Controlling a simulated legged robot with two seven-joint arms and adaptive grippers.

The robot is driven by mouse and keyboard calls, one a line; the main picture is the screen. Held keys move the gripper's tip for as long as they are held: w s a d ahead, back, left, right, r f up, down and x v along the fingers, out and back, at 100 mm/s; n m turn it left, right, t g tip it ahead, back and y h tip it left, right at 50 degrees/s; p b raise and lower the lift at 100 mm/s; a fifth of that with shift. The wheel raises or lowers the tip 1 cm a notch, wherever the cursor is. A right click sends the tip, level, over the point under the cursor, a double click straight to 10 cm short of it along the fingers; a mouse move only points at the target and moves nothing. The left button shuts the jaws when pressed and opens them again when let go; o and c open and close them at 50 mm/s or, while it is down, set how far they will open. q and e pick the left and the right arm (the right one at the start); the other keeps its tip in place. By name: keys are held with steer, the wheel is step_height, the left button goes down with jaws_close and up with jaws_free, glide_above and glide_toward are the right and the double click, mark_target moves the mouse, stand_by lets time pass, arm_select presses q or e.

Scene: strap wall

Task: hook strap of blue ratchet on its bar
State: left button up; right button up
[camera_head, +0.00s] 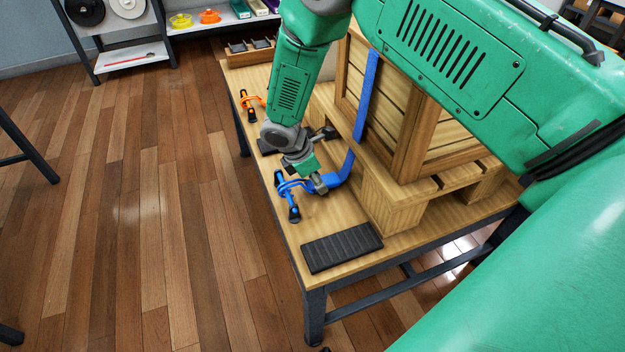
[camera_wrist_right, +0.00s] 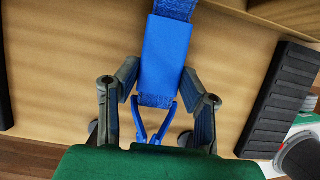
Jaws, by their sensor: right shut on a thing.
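The blue ratchet (camera_head: 292,204), with black and blue parts, lies near the table's left edge. A blue strap (camera_head: 366,95) runs down the side of the wooden crate and over the table to my right gripper (camera_head: 318,184). In the right wrist view the strap's flat blue end piece (camera_wrist_right: 165,55) sits between my right gripper's fingers (camera_wrist_right: 160,108), which are shut on it. A blue wire hook (camera_wrist_right: 152,128) extends from it toward the palm. In the head view the hook is at the ratchet; I cannot tell whether it is around the bar. My left gripper is not in view.
The slatted crate (camera_head: 405,125) stands on a pallet (camera_head: 392,208) on the table. A black ribbed mat (camera_head: 341,248) lies at the near end. An orange ratchet (camera_head: 249,105) sits farther along the left edge. A wooden tray (camera_head: 248,55) is at the far end.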

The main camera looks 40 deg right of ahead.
stand_by(0.3)
steer(key=shift+r+p, duration=0.1)
steer(key=shift+p, duration=0.2)
stand_by(0.4)
steer(key=o, duration=1.4)
steer(key=shift+c, duration=0.2)
steer(key=shift+a+r, duration=0.1)
steer(key=shift+r, duration=0.25)
steer(key=v, duration=1.1)
